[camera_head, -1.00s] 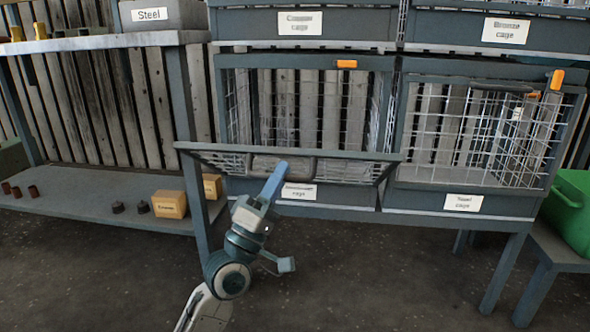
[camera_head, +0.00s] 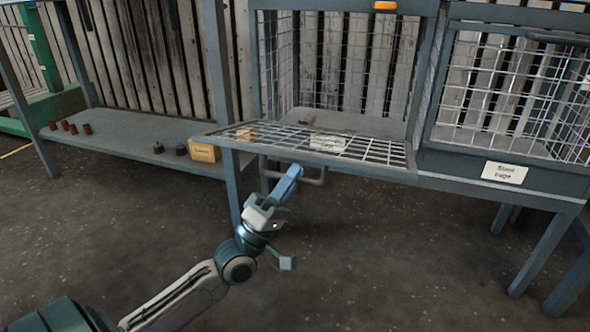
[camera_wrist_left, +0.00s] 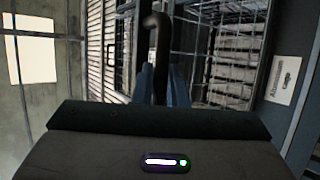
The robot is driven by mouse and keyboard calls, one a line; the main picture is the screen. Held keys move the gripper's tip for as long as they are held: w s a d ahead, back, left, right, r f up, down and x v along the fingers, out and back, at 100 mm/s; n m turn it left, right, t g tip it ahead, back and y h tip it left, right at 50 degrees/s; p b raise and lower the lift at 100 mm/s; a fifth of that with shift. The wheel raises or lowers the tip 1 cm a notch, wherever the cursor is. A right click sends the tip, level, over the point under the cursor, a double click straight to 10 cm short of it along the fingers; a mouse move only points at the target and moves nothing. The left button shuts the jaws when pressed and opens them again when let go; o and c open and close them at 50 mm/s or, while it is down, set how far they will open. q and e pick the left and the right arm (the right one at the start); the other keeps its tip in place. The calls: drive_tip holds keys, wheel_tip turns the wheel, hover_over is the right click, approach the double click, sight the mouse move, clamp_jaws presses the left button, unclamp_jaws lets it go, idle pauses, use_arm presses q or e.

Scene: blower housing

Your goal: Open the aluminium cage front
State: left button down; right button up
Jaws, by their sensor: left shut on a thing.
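The aluminium cage (camera_head: 350,120) has its wire-mesh front (camera_head: 375,158) folded down on its lower edge, close to level and sticking out toward me. The cage mouth is open, and a grey object (camera_head: 318,124) shows on its floor. The front's dark bar handle (camera_head: 318,178) hangs under its outer edge. My left gripper (camera_head: 293,172) is shut on the handle, which stands between the blue fingers in the left wrist view (camera_wrist_left: 160,55). The cage's white label shows through the mesh and also at the right of the left wrist view (camera_wrist_left: 283,80). My right gripper is out of view.
The steel cage (camera_head: 560,175) adjoins on the right, with an orange tab above the aluminium cage mouth (camera_head: 385,5). A low shelf (camera_head: 120,135) at left carries a yellow box (camera_head: 205,151) and several small brown and dark pieces. The floor in front is clear.

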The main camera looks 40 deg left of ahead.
use_arm(q)
drive_tip(key=shift+w+f, duration=0.1)
drive_tip(key=shift+f, duration=0.4)
drive_tip(key=c, duration=1.5)
unclamp_jaws()
drive_tip(key=shift+o, duration=0.2)
drive_tip(key=p+v, duration=0.2)
drive_tip(key=v, duration=0.9)
